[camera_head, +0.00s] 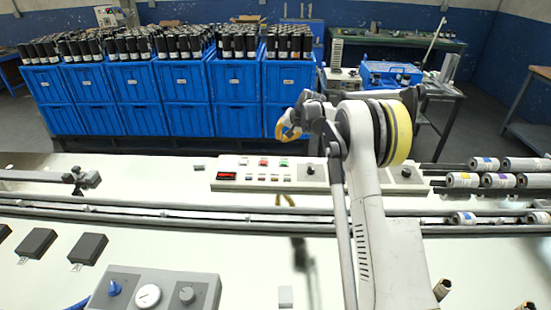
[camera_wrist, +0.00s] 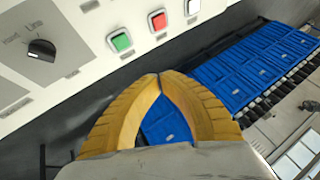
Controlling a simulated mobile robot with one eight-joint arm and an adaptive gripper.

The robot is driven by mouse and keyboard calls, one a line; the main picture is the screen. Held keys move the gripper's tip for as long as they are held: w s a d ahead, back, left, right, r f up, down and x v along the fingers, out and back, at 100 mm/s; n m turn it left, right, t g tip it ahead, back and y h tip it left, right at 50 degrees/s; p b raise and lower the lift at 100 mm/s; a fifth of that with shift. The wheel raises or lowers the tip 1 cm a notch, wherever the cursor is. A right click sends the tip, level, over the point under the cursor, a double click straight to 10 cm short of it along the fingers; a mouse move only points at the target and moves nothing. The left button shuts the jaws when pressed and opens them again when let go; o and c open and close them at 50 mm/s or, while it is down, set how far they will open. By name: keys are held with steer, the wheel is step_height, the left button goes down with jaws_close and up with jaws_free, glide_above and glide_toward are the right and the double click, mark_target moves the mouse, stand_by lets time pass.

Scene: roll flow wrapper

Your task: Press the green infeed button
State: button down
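The green button (camera_wrist: 120,41) is a square lit key in a light frame on the pale control panel (camera_wrist: 75,75). In the head view the green button (camera_head: 284,162) shows on the panel's top row, beside the red button (camera_head: 263,162). My gripper (camera_wrist: 160,77) has orange fingers whose tips meet, with an empty gap behind them. The tips appear below and right of the green button in the wrist view, apart from it. In the head view my gripper (camera_head: 284,136) appears above the panel, near the green button.
A red button (camera_wrist: 158,20) and a white button (camera_wrist: 192,6) are beside the green one, and a black knob (camera_wrist: 41,49) is to its left. Blue crates (camera_head: 170,95) with dark rolls stand behind the machine. Rails and printed rolls (camera_head: 498,181) lie at the right.

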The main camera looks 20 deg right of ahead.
mark_target(284, 163)
steer(key=shift+w+d+f, duration=0.1)
steer(key=shift+w+f, duration=0.05)
steer(key=shift+f, duration=0.1)
steer(key=shift+f+b, duration=2.5)
steer(key=shift+f, duration=1.8)
steer(key=shift+f, duration=0.1)
steer(key=shift+f+b, duration=0.3)
